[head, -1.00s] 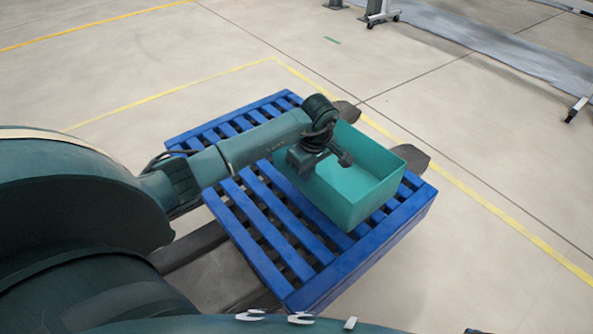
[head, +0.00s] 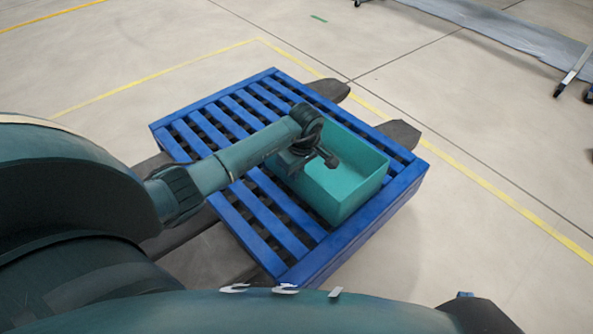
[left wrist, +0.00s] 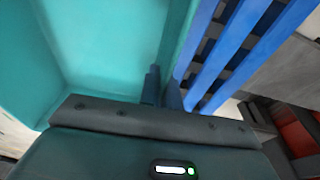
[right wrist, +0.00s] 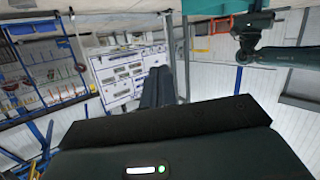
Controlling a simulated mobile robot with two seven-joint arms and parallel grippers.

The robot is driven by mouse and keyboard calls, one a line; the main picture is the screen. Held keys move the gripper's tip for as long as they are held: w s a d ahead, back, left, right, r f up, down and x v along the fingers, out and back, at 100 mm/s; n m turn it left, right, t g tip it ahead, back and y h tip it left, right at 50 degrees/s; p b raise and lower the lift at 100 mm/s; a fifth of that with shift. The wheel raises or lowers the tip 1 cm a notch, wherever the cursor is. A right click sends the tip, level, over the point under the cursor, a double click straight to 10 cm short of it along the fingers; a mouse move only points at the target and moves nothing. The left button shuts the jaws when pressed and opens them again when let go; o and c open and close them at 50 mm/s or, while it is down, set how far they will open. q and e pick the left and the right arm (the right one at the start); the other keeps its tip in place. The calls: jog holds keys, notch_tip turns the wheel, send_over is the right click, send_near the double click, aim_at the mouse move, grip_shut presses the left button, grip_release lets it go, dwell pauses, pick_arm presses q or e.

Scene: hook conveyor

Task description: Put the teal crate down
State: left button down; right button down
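The teal crate (head: 345,188) is open-topped, empty inside and looks level over the blue pallet (head: 240,222). I cannot tell whether its base touches the slats. My left gripper (head: 312,160) is at the crate's left wall. In the left wrist view its fingers (left wrist: 162,88) stand close together with the crate's wall (left wrist: 178,40) between them. My right gripper (right wrist: 158,87) shows only in its own wrist view, with its fingers together and nothing between them. A teal part at that view's top edge looks like the crate (right wrist: 205,6).
Bare slats lie left and in front of the crate. Dark fork-like tips (head: 400,133) stick out beyond the pallet's far side. A yellow floor line (head: 480,183) runs past it. Wheeled stand legs (head: 572,72) stand at the far right. The floor between is clear.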

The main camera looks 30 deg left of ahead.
pick_arm(q)
jog(key=c, duration=2.1)
grip_release()
jog(key=shift+f, duration=0.1)
jog(key=o, duration=0.5)
